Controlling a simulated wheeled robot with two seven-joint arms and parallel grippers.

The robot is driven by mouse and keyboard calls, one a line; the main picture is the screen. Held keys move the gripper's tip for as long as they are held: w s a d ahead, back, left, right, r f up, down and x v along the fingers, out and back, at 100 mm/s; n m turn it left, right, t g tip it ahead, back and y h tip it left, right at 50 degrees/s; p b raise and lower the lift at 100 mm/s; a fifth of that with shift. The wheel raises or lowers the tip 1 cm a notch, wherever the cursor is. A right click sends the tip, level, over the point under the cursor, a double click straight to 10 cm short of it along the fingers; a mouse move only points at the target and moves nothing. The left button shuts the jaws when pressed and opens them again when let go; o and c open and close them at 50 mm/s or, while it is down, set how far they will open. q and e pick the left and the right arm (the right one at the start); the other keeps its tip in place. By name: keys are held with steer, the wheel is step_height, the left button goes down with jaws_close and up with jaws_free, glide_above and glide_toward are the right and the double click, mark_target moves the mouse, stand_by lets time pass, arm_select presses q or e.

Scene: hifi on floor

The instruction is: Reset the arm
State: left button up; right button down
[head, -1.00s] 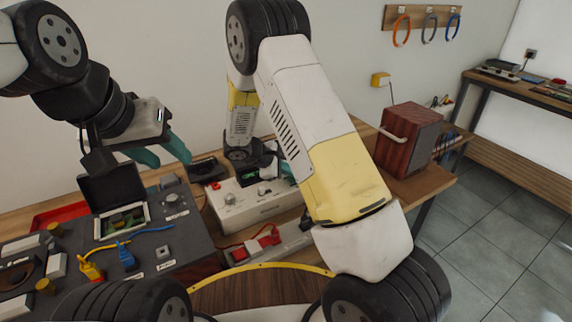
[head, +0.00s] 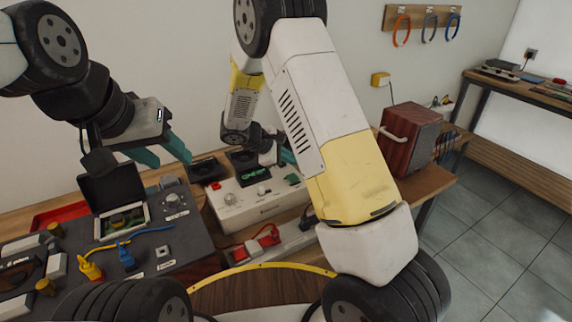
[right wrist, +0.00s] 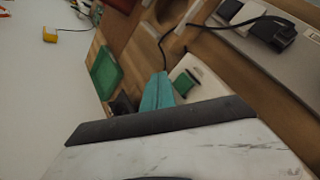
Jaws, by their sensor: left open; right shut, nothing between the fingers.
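My left gripper (head: 165,152) hangs at the left in the head view, above the dark panel, with its teal fingers apart and nothing between them. A black open case (head: 250,160) with a green board lies at the back of that box.
A dark panel (head: 190,232) with cables and an open-lidded case (head: 112,188) fills the left of the bench. A wooden box with a handle (head: 412,140) stands at the right. A power strip (head: 292,240) with red plugs lies in front.

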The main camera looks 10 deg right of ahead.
steer(key=shift+r, duration=0.9)
steer(key=shift+s+r, duration=0.1)
steer(key=s+d+r+m+t+y, duration=0.1)
steer(key=s+r+m+y, duration=0.4)
steer(key=s+r, duration=0.5)
steer(key=s+d+r+m+y, duration=0.1)
steer(key=s+r+m+y, duration=0.4)
steer(key=s, duration=1.4)
step_height(320, 180, up, 7)
steer(key=m, duration=0.4)
steer(key=shift+s+d+f+t, duration=0.15)
steer(key=shift+d+f+t, duration=0.05)
steer(key=shift+t, duration=0.2)
